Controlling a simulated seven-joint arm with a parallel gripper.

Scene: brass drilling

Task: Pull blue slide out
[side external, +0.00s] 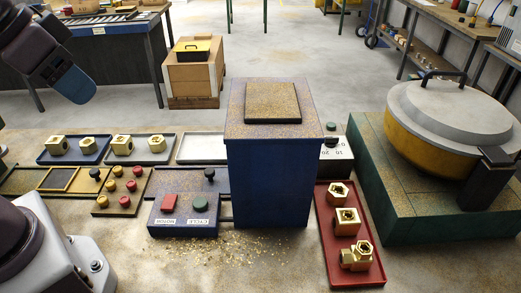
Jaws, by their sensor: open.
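A low blue plate (181,183) with an upright black knob (209,174) at its right end lies to the left of a tall blue cabinet (268,180); I take it to be the blue slide. Dark rails (224,197) show between it and the cabinet. Whether part of it lies inside the cabinet is hidden. In front of it is a blue panel with a red button (169,201) and a green button (200,204), labelled MOTOR and CYCLE. Parts of my arm show at the left edge, apart from the slide. My gripper cannot be made out.
A red tray (333,262) with brass fittings lies right of the cabinet. A green block with a lidded yellow drum (422,139) stands at the right. At left are trays of fittings, a knob board (122,188) and another black knob (95,174).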

